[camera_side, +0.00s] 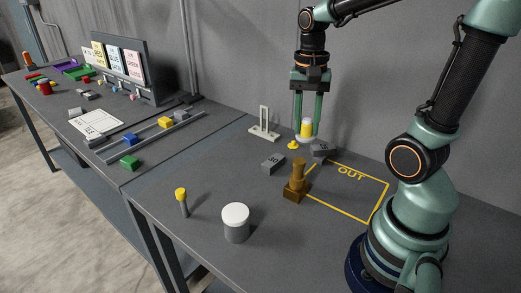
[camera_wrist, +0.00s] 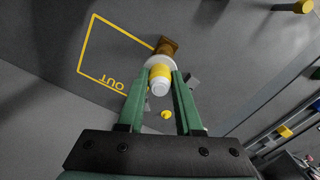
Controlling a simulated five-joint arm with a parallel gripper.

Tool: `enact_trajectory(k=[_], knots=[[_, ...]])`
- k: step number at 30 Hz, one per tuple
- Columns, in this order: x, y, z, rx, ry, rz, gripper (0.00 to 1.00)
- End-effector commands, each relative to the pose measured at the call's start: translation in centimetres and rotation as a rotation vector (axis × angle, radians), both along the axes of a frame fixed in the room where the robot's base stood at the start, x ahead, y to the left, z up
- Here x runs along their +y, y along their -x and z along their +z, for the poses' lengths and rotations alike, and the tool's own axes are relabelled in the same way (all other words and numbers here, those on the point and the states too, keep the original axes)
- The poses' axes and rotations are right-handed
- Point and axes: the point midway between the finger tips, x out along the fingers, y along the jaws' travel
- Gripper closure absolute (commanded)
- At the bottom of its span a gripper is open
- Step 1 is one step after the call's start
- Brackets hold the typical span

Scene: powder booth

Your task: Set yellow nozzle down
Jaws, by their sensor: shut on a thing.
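In the wrist view, my gripper's green fingers (camera_wrist: 160,78) lie on either side of the yellow nozzle (camera_wrist: 160,72). The brown stepped post (camera_side: 297,178) stands on the bench nearer the side camera; it shows just past the flange in the wrist view (camera_wrist: 168,45).
The yellow OUT outline (camera_side: 372,215) encloses bare bench. Grey blocks (camera_side: 273,163) (camera_side: 323,150), a small yellow piece (camera_side: 293,145) and a white stand (camera_side: 264,125) are close by. A white-lidded jar (camera_side: 236,222) and yellow-topped peg (camera_side: 182,200) stand in front.

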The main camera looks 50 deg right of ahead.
Motion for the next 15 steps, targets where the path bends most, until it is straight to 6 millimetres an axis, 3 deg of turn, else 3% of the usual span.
enact_trajectory(k=[6, 10, 15], knots=[[-2.7, 3.4, 0.6, -0.019, 0.016, -0.481, 1.00], [-3.5, 4.7, 0.7, -0.025, 0.021, -0.669, 1.00], [-3.9, 5.4, 0.4, -0.026, 0.022, -0.785, 1.00]])
